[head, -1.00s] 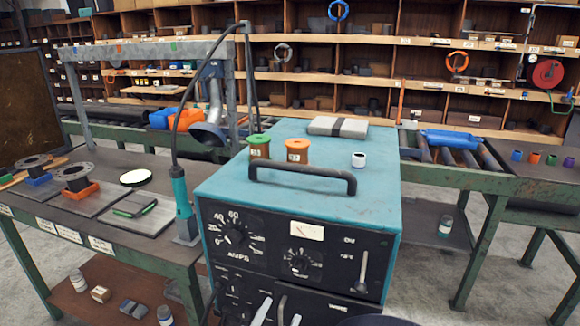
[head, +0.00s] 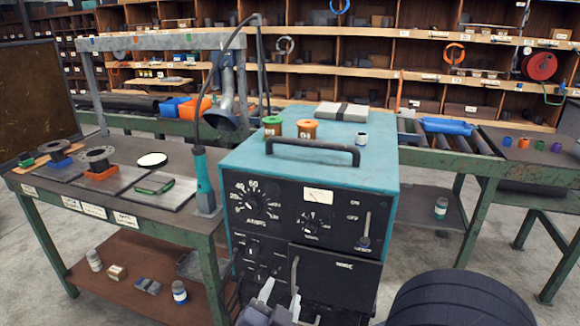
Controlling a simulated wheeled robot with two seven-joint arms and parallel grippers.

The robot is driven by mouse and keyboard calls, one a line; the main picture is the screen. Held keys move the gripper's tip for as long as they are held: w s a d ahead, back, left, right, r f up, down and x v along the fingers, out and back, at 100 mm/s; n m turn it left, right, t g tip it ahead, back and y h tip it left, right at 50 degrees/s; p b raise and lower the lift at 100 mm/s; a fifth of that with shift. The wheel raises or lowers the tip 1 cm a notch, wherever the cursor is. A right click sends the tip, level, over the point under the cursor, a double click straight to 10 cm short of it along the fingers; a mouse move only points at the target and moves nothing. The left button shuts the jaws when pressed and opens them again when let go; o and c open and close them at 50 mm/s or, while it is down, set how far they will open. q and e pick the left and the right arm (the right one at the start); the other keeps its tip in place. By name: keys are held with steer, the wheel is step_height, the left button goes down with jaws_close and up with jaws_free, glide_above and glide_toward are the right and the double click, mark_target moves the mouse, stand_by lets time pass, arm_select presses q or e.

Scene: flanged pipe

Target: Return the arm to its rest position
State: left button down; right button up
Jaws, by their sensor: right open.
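My right gripper (head: 282,287) shows at the bottom of the head view, low in front of the welding machine's black front panel. Its two grey fingers stand apart, with nothing seen between them. A big black rounded part of my own arm (head: 460,302) fills the bottom right. My left gripper is not in view. The teal welding machine (head: 240,160) has a dark carrying handle (head: 312,148) on top. A green-topped spool (head: 272,126), an orange-topped spool (head: 307,129) and a small white jar (head: 362,138) stand behind the handle.
At left, a workbench (head: 115,212) carries flanged pieces (head: 98,160) on plates. A torch (head: 203,180) stands upright at its corner, close beside the machine. Jars and small blocks sit on its lower shelf (head: 125,275). A green-framed roller table (head: 485,165) is at right. Floor (head: 425,250) shows between.

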steer(key=w+d+r+n+g+y+p, duration=0.1)
steer(key=d+r+n+g+y, duration=0.25)
steer(key=d+r+y, duration=0.45)
steer(key=s+d+f+n+g, duration=0.1)
steer(key=s+d+f+g, duration=0.2)
steer(key=s+d, duration=0.4)
steer(key=s+d+f+n+g+p, duration=0.1)
steer(key=s+d+f+n+g, duration=0.1)
steer(key=s+d, duration=0.5)
steer(key=s+f+g, duration=0.1)
steer(key=s+f, duration=0.1)
steer(key=s, duration=0.4)
steer(key=shift+d+g+h, duration=0.2)
steer(key=shift+g+h, duration=0.15)
steer(key=shift+h, duration=0.05)
